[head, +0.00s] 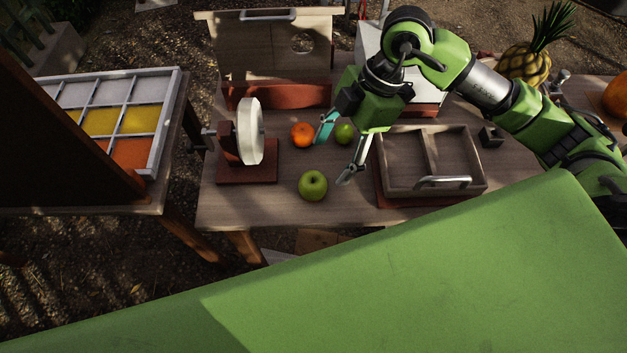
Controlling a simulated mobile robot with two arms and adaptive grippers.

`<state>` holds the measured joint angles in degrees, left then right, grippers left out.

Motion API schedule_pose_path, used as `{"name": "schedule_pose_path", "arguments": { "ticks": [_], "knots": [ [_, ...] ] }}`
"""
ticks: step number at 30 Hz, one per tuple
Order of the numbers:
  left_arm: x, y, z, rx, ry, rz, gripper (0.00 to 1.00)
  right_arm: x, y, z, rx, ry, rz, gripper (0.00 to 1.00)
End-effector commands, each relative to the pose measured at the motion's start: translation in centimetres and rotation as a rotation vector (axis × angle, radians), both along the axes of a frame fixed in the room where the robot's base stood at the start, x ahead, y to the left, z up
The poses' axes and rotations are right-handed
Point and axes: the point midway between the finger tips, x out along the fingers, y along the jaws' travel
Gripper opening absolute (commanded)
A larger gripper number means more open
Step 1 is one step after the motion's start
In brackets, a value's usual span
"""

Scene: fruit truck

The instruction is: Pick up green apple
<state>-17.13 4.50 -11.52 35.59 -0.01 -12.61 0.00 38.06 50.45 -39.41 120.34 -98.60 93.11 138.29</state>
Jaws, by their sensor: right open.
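A green apple (313,185) sits on the wooden table (240,212) near its front edge. A second, smaller-looking green fruit (344,133) lies farther back, partly framed by my right gripper. An orange fruit (302,134) lies to its left. My right gripper (335,156) is open and empty, its fingers pointing down and left. One fingertip is near the orange fruit and the other is right of the front apple. Whether the fingers touch any fruit I cannot tell. My left gripper is not in view.
A wooden tray (388,184) with a handle is right of the front apple. A white disc on a red-brown stand (249,132) is to the left. A wooden box (235,50) stands behind. A pineapple (524,66) is at the far right.

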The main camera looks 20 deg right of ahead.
Motion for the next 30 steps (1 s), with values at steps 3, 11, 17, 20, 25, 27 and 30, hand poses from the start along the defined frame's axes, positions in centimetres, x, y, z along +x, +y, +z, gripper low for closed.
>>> {"name": "schedule_pose_path", "arguments": {
  "ticks": [3, 11, 17, 20, 25, 27, 30],
  "knots": [
    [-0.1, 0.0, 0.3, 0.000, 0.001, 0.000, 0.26, -0.2, 1.0, -2.2, 0.003, 0.004, 0.002, 0.63],
    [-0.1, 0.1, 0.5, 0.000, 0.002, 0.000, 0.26, -0.2, 2.0, -4.5, 0.004, 0.000, 0.002, 0.63],
    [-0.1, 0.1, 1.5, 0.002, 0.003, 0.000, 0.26, 0.0, 3.3, -6.5, 0.006, 0.003, 0.002, 0.63],
    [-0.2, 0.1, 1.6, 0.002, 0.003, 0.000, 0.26, 0.0, 3.9, -7.9, 0.005, 0.002, 0.002, 0.63],
    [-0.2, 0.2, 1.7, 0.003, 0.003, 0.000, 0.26, 0.0, 4.3, -9.1, 0.004, -0.002, 0.002, 0.63],
    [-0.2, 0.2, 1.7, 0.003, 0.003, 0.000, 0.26, 0.0, 4.3, -9.2, 0.004, -0.003, 0.002, 0.63],
    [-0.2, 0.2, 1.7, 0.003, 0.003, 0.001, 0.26, 0.0, 4.3, -9.1, 0.004, -0.003, 0.002, 0.63]
  ]
}}
